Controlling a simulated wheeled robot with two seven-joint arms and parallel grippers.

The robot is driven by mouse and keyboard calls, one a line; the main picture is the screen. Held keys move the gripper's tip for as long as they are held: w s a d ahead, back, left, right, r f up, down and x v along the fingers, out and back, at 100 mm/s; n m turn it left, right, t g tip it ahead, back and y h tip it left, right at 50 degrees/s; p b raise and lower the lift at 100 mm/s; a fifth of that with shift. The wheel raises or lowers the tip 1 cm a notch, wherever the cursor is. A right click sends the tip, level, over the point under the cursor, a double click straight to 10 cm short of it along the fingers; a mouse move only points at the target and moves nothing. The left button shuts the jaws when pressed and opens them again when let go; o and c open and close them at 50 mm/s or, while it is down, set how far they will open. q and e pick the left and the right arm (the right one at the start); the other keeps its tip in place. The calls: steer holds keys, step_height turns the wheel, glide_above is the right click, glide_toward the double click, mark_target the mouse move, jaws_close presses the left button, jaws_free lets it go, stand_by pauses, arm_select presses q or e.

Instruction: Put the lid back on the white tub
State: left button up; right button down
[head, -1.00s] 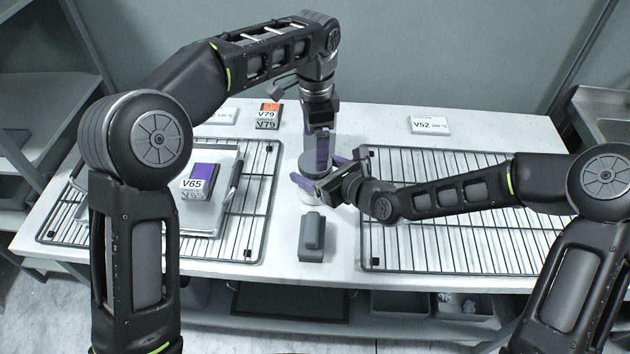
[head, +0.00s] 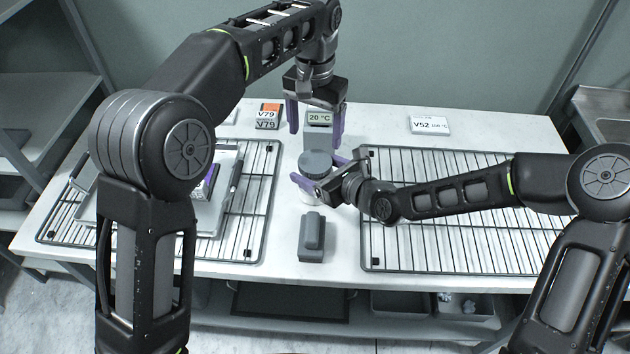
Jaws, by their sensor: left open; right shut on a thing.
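The white tub (head: 306,196) stands on the table between the two racks, mostly hidden behind my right gripper and the lid. The round grey lid (head: 315,162) sits on top of the tub and looks about level; whether it is fully seated I cannot tell. My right gripper (head: 319,171) is shut on the tub, its purple fingers on either side just below the lid. My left gripper (head: 317,117) is open and empty, above and behind the lid, its fingers pointing down and apart from it.
A grey device with a 20 °C display (head: 319,119) stands behind the tub. A grey block (head: 312,238) lies in front. Wire racks (head: 470,235) flank the tub; the left one holds a tray (head: 207,226). Label V79 (head: 267,116) and label V52 (head: 430,125) stand at the back.

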mark_target(315, 161)
arm_select(q)
steer(key=shift+f, duration=0.15)
steer(key=shift+a+f, duration=0.1)
steer(key=shift+f, duration=3.8)
steer(key=shift+c, duration=0.4)
steer(key=c, duration=1.2)
steer(key=shift+m, duration=0.9)
steer(key=o, duration=1.5)
steer(key=shift+o, duration=0.2)
steer(key=shift+r, duration=2.3)
